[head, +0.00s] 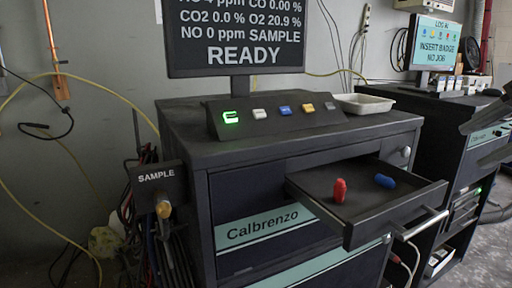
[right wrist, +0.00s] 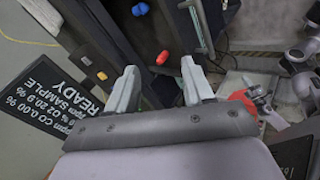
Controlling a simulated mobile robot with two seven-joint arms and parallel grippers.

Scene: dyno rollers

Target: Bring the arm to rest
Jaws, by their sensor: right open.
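My right gripper (head: 478,143) is at the right edge of the head view, dark and partly cut off, in front of the right-hand cabinet. In the right wrist view its two pale fingers (right wrist: 160,88) are spread apart with nothing between them. It is apart from the open drawer (head: 363,218) of the Calbrenzo cabinet. A red piece (head: 339,190) stands upright in that drawer, and a blue piece (head: 385,181) lies on its side farther right. Both also show in the right wrist view, red (right wrist: 162,58) and blue (right wrist: 140,9). My left gripper is not in view.
The drawer juts out from the cabinet (head: 185,130). On the cabinet top are a button panel (head: 270,128) with a lit green button, a white tray (head: 363,104) and a READY screen (head: 240,35). A second cabinet with an INSERT BADGE screen (head: 436,42) stands at right.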

